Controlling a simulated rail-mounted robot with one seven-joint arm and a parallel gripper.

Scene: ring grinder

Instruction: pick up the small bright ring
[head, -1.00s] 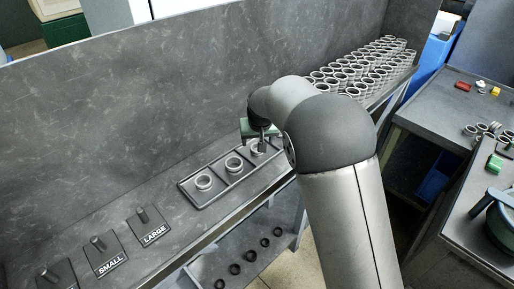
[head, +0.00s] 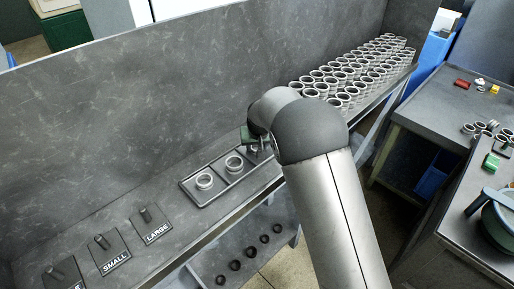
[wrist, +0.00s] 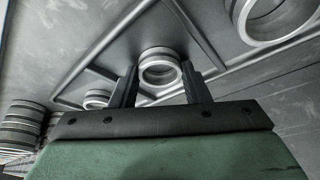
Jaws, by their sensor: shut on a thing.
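A bright silvery ring (wrist: 160,68) with a dark inside sits between the two fingers of my gripper (wrist: 160,86) in the wrist view. The fingers are shut on it, one on each side. I cannot tell whether the held ring still touches the tray.
A larger-looking ring (wrist: 275,18) and a smaller-looking ring (wrist: 97,99) flank the held one in the wrist view. Many rings (head: 355,72) stand in rows behind my arm. Peg plates, including LARGE (head: 155,235) and SMALL (head: 115,263), lie left. A back wall (head: 150,110) borders the bench.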

